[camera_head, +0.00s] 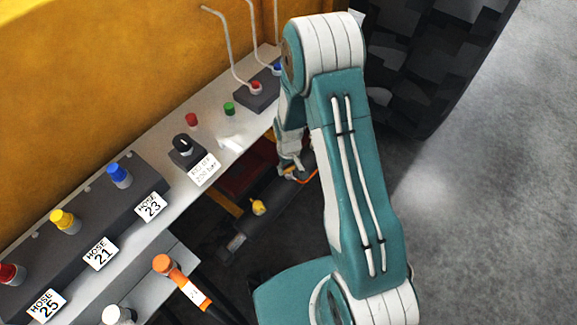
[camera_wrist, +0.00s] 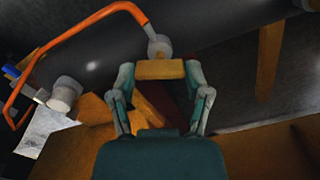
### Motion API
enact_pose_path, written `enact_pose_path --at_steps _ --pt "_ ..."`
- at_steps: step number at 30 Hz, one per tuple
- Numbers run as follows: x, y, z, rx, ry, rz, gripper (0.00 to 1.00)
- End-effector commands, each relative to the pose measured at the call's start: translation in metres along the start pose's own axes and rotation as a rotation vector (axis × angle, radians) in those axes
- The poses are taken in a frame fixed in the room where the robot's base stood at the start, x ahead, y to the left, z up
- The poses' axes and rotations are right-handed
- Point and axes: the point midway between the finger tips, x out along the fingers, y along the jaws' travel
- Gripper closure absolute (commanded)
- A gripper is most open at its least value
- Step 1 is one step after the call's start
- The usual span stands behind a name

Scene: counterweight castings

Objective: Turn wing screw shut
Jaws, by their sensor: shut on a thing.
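In the wrist view, my gripper (camera_wrist: 160,72) is shut on a flat orange-yellow wing, which looks like the wing screw (camera_wrist: 160,69). Its two fingers press on the wing's left and right ends. A round grey piece (camera_wrist: 160,46) sits just beyond the wing, against a dark cylindrical body. In the head view, my gripper (camera_head: 291,170) reaches down below the grey shelf edge. The wing screw cannot be made out there. How far the screw is turned cannot be told.
An orange bent tube (camera_wrist: 75,32) arches close to the gripper's left. A grey cylinder (camera_wrist: 66,93) with an orange block stands further left. A yellow knob (camera_head: 258,207) sits on dark machinery. Hose couplings line the grey shelf (camera_head: 150,172); a large tyre (camera_head: 430,65) stands behind.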

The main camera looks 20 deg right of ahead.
Motion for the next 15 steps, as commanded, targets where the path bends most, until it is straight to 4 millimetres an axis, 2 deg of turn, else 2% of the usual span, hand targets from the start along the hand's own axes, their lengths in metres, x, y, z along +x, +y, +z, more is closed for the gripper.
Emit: enact_pose_path --at_steps 15 --pt "0.0018 -0.0008 0.0016 0.478 -0.004 0.0 0.85"
